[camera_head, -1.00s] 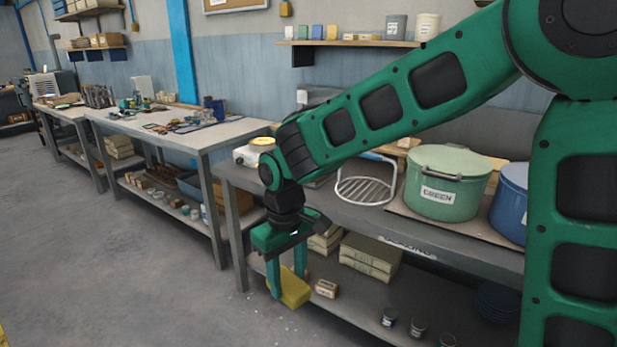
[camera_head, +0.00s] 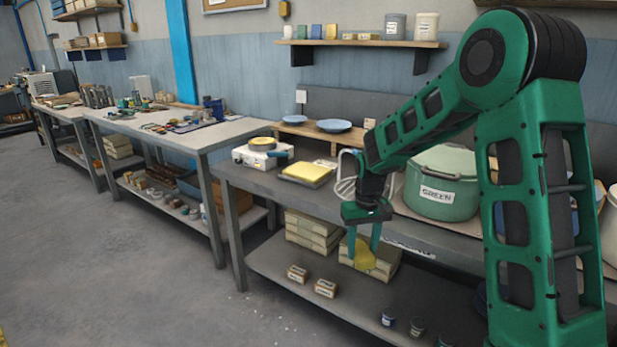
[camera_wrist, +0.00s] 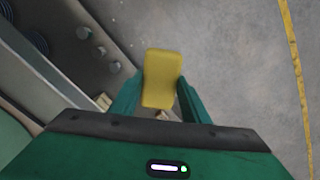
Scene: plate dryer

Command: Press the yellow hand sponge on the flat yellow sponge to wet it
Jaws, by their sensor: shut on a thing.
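My gripper (camera_head: 364,254) is shut on the yellow hand sponge (camera_head: 365,257) and holds it in the air in front of the bench, below the top's front edge. In the wrist view the hand sponge (camera_wrist: 162,78) sits between the two green fingers, with floor beneath.
The bench top (camera_head: 262,182) also bears a white hot plate (camera_head: 262,154), a white wire rack (camera_head: 346,187) and a green pot (camera_head: 440,192). Blue plates (camera_head: 334,125) stand at the back. Stacked boxes (camera_head: 313,230) and small cartons (camera_head: 326,288) fill part of the lower shelf.

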